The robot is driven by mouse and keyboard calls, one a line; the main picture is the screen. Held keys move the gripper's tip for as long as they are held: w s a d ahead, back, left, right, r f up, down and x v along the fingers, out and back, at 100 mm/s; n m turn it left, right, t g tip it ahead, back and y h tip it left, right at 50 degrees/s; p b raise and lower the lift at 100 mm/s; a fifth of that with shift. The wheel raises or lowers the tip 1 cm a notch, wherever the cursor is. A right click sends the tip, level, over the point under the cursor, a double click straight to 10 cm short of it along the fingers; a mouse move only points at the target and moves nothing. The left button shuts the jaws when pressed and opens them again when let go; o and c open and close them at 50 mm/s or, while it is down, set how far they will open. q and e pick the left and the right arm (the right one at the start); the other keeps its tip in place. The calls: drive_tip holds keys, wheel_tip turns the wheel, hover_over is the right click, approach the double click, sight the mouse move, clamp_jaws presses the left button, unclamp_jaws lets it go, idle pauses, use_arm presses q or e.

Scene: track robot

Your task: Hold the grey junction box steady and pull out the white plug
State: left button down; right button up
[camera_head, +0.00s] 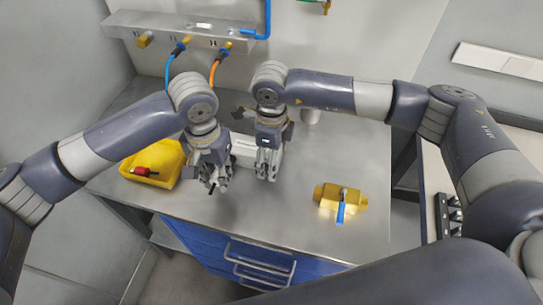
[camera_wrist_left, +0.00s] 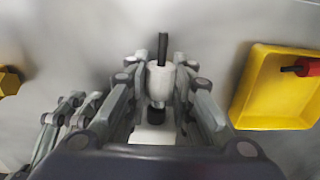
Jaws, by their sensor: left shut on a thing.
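The white plug (camera_wrist_left: 159,82) is between the fingers of my left gripper (camera_wrist_left: 160,78), which is shut on it. A black cable end sticks out of the plug, and a dark piece shows at its other end. In the head view my left gripper (camera_head: 217,183) hides most of the plug. A pale grey box (camera_head: 243,147), likely the junction box, stands between and behind the two grippers, partly hidden. I cannot tell whether plug and box touch. My right gripper (camera_head: 267,172) is just right of the box, fingers pointing down; its grip is unclear.
A yellow tray (camera_head: 138,178) with a red-and-black connector (camera_head: 146,171) lies left. A brass valve with a blue handle (camera_head: 341,206) lies right. Blue and orange hoses hang from a rack (camera_head: 160,25) at the back. The front middle of the bench is clear.

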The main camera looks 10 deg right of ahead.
use_arm(q)
drive_tip(key=shift+r, duration=2.3)
use_arm(e)
drive_tip(key=o, duration=1.3)
drive_tip(key=shift+c, duration=0.2)
wheel_tip(320, 180, up, 12)
drive_tip(key=shift+a, duration=0.15)
